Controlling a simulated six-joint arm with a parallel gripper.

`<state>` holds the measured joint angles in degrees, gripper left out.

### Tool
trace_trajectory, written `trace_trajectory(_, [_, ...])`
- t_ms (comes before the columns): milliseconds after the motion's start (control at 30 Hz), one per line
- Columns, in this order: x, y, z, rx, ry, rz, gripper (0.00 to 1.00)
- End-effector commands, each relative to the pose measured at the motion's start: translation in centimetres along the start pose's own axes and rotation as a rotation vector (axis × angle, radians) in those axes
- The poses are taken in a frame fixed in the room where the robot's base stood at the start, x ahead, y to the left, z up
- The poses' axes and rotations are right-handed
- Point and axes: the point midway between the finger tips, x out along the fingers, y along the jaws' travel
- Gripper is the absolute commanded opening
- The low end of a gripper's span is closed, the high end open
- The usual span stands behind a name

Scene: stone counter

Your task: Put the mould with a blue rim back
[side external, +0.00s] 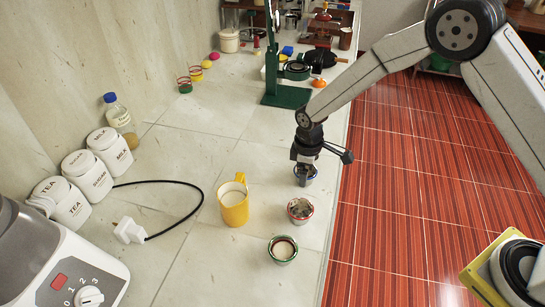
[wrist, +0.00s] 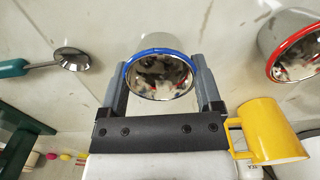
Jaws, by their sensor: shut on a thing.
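The mould with a blue rim (wrist: 160,78) is a shiny metal cup, seen mouth-on between my fingers in the wrist view. In the side view only part of this mould (side external: 312,174) shows below my gripper, at the counter's right side. My gripper (wrist: 160,92) is shut on it, one finger on each side of the rim. The gripper (side external: 304,178) points down in the side view. I cannot tell whether the mould touches the counter. A red-rimmed mould (side external: 300,209) stands just in front of it, and another mould with a dark green rim (side external: 283,250) stands nearer the camera.
A yellow mug (side external: 233,204) stands left of the moulds. A black cable with a white plug (side external: 130,231) lies further left, near white canisters (side external: 110,152). A green stand (side external: 286,96) is behind. The counter's right edge is close to my gripper. Counter left of it is clear.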

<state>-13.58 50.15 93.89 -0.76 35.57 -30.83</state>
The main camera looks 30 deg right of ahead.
Motion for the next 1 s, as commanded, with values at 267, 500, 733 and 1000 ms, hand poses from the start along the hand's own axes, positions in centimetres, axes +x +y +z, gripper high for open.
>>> trace_trajectory(267, [0.3, 0.0, 0.0, 0.0, 0.0, 0.0, 1.0])
trace_trajectory(500, [0.1, 0.0, 0.0, 0.0, 0.0, 0.0, 1.0])
trace_trajectory(733, [-1.1, 0.0, 0.0, 0.0, 0.001, 0.0, 1.0])
trace_trajectory(1000, [-4.5, 0.0, -0.1, 0.0, 0.002, 0.001, 1.0])
